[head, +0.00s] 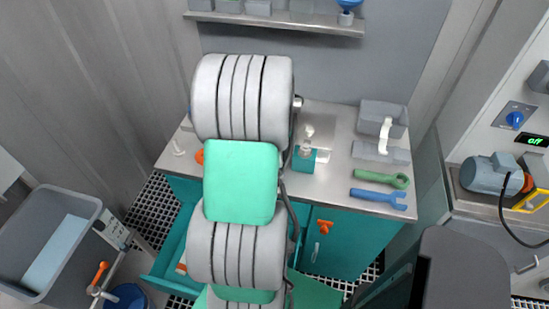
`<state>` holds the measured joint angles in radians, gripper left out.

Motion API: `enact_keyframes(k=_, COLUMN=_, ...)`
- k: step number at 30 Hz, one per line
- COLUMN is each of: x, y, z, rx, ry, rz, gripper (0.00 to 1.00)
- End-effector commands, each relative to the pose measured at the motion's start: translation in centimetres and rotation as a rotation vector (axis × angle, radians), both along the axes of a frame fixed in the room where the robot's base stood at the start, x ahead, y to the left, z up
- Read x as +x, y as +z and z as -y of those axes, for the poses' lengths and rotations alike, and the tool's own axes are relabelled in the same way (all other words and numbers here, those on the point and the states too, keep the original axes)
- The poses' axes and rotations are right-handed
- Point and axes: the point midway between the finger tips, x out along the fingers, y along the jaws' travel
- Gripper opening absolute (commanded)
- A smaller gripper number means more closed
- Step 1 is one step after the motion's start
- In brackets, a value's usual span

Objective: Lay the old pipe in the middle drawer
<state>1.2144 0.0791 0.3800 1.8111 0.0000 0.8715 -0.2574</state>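An open teal drawer (160,283) juts out at the lower left of the teal cabinet. My arm covers much of it, and I cannot tell which drawer of the stack it is. A small white and orange thing (181,264) shows in it beside my arm, too covered to name. No pipe can be made out for certain. My arm fills the middle of the view; my gripper does not show.
A grey tub (85,205) stands at left. A motor (488,176) with a black cable is at right.

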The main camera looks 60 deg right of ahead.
Motion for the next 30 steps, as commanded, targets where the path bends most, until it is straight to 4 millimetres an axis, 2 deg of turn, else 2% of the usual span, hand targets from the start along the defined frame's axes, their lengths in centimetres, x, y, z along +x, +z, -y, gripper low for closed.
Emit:
enact_keyframes(k=5, x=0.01, y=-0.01, z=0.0, rx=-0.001, ry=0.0, rz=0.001, gripper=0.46)
enact_keyframes(k=22, x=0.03, y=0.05, z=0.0, rx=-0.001, ry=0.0, rz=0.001, gripper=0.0)
enact_keyframes(k=30, x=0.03, y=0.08, z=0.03, rx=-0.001, ry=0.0, rz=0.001, gripper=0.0)
